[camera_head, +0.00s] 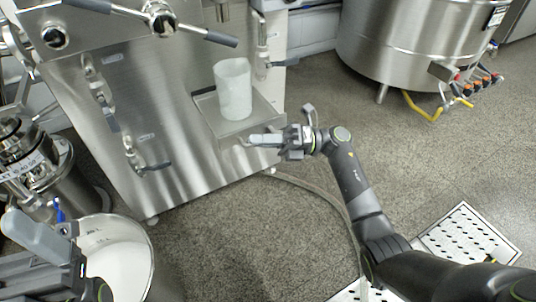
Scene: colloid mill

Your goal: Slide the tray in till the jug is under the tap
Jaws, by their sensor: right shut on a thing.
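A pale, translucent jug (233,92) stands upright on a steel tray (208,108) that juts from the front of the steel mill. A tap (262,58) with a vertical steel body hangs on the mill, just right of the jug in the picture; I cannot tell its exact height over the jug. My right gripper (258,140) is shut at the tray's near edge; its fingers hide what they hold, which appears to be the tray's edge or handle. My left gripper (45,240) is at the lower left, away from the tray, partly cut off; its jaw gap is unclear.
A bucket of white liquid (112,262) stands at the lower left by my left gripper. Levers (150,166) stick out of the mill front. A large steel tank (405,45) stands at the upper right.

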